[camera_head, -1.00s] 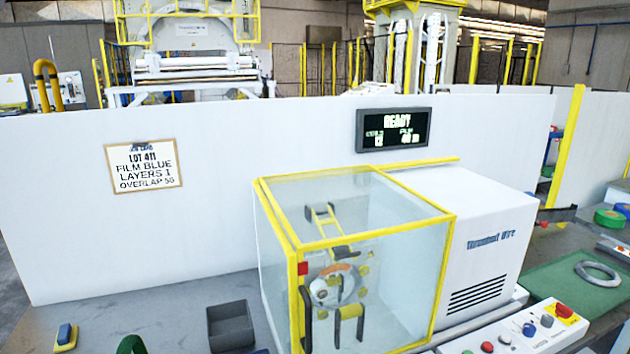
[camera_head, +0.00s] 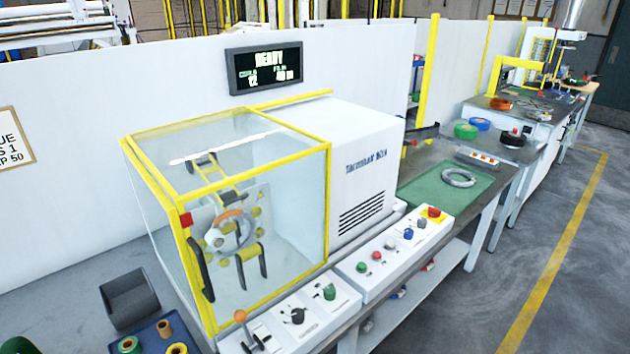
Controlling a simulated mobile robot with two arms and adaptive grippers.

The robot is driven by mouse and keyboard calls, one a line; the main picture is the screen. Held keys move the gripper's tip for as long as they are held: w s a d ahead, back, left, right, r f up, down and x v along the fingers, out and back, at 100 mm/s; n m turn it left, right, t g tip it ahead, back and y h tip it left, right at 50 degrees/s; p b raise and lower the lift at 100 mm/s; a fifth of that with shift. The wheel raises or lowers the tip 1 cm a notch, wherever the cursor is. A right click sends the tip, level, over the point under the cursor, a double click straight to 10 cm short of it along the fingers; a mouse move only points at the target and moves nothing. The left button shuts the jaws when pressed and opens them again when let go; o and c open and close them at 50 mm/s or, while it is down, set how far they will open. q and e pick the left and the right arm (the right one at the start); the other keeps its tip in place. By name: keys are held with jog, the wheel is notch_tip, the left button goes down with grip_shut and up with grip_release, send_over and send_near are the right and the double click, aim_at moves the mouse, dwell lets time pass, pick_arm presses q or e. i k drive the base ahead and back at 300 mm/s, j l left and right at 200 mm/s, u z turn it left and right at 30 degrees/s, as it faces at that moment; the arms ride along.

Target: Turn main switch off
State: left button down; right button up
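The coil wrapping machine has a white housing (camera_head: 355,165) and a clear guard box with yellow edges (camera_head: 232,140). A control panel (camera_head: 372,284) in front of the housing carries a red knob on a yellow plate (camera_head: 434,213) at its far right end. White, blue, red and green controls sit along the same panel. A second panel at the lower left has a black knob (camera_head: 298,316), a green knob (camera_head: 329,292) and an orange-topped lever (camera_head: 240,317). I cannot read which control is labelled main switch. The display (camera_head: 264,67) reads READY. Neither gripper is in view.
A green mat (camera_head: 430,192) with a grey coil (camera_head: 459,177) lies right of the machine. A dark bin (camera_head: 130,300) and a blue tray (camera_head: 150,333) with rolls stand at the lower left. Open floor with a yellow line (camera_head: 555,250) lies at the right.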

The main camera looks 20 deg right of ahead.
aim_at(434, 214)
jog(key=z, duration=1.2)
